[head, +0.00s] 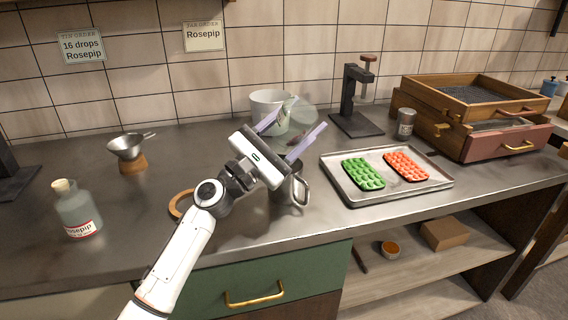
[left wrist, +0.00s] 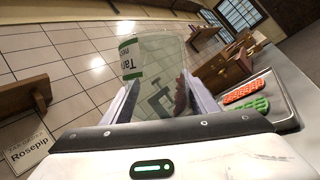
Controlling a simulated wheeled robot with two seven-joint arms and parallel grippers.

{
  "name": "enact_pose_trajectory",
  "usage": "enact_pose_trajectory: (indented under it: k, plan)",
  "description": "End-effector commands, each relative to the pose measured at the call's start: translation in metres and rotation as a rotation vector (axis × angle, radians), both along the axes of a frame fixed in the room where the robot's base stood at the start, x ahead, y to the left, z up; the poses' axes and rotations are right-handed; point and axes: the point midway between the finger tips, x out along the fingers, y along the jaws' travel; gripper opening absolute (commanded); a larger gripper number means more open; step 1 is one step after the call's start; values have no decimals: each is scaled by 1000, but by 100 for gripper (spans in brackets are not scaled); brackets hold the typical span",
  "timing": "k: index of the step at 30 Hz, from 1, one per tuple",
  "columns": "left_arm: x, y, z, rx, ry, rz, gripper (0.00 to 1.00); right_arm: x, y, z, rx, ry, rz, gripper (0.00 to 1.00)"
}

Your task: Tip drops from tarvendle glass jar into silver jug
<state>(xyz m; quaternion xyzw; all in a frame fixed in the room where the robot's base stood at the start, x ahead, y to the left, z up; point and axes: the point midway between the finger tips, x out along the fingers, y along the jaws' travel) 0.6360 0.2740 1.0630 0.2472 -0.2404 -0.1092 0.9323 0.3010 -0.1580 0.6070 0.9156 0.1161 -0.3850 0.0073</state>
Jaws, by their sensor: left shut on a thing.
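My left gripper (head: 297,126) is shut on a clear glass jar (left wrist: 150,62) and holds it tilted above the counter. The jar's white label with green edging begins "Tar" in the left wrist view. A few dark reddish pieces show inside the jar. In the head view the jar (head: 304,117) is partly behind the fingers and overlaps a pale pot. A shiny metal handle (head: 301,193), which looks like the silver jug's, shows just beside and below my gripper. My right gripper is not in view.
A metal tray (head: 345,189) holds green and orange-red drop sheets. A pale pot (head: 262,108) stands behind my gripper. A labelled Rosepip bottle (head: 77,212) and a funnel (head: 126,148) stand left. A dark press (head: 354,100) and wooden drawers (head: 470,125) stand right.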

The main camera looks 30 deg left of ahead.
Motion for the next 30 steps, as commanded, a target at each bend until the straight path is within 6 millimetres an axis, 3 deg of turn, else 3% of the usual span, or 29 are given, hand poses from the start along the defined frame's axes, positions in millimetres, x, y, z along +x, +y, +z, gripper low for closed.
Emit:
enact_pose_trajectory:
  k: [30]
  plan:
    - [3,1,2,-93,24,-9,25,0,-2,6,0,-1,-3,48]
